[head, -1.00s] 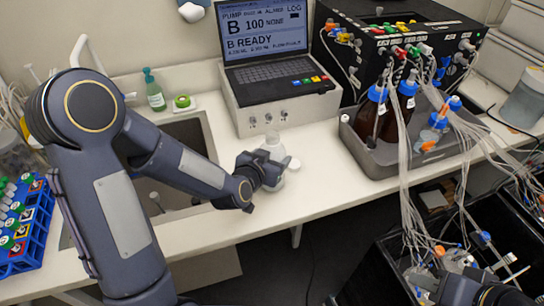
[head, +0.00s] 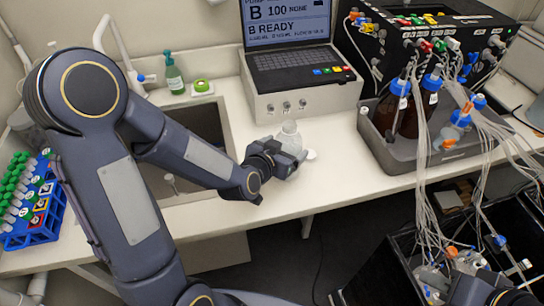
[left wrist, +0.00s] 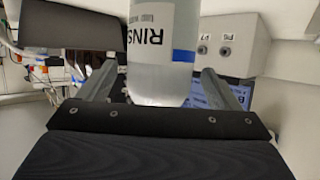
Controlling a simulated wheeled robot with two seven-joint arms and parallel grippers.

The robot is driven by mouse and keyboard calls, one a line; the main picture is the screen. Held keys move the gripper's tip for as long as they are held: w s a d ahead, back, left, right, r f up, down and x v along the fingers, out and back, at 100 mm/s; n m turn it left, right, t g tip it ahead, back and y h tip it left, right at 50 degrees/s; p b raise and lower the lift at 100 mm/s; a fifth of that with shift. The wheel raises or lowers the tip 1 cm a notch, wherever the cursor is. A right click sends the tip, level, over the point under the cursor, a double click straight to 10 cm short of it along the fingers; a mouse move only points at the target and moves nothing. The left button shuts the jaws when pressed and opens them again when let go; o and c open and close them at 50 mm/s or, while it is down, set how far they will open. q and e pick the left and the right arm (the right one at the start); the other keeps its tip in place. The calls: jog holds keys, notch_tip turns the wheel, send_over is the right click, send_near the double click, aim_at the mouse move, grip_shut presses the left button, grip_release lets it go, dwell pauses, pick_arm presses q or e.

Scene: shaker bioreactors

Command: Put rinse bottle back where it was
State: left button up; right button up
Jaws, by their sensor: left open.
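The rinse bottle (head: 290,128) is white and stands on the counter in front of the grey laptop console, partly hidden by my left gripper (head: 288,161). In the left wrist view the rinse bottle (left wrist: 164,55) shows a dark "RINS" label and a blue stripe. It is between the two fingers of my left gripper (left wrist: 160,88), which are open on either side of it. Whether either finger touches it is not clear. My right gripper (head: 508,276) seems to be at the lower right edge, among tubes; its jaws are not clear.
A sink (head: 190,140) is left of the bottle, with a green soap bottle (head: 174,75) behind it. A small white disc (head: 311,154) lies beside the bottle. A grey tray (head: 425,153) with tubed bottles stands to the right. Counter between console and tray is clear.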

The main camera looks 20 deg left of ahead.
pick_arm(q)
jog(key=s+a+r+n+g, duration=0.1)
jog(key=s+r+g, duration=0.1)
jog(key=s, duration=0.6)
jog(key=s+a+r+n+g, duration=0.1)
jog(key=s+a+r+g, duration=0.1)
jog(key=s, duration=0.7)
jog(key=s+a+r+n+g+h, duration=0.1)
jog(key=s+a+n+g, duration=0.1)
jog(key=s, duration=0.6)
jog(key=shift+s+a+r+g, duration=0.2)
jog(key=shift+s+r+g, duration=0.2)
jog(key=shift+g, duration=0.4)
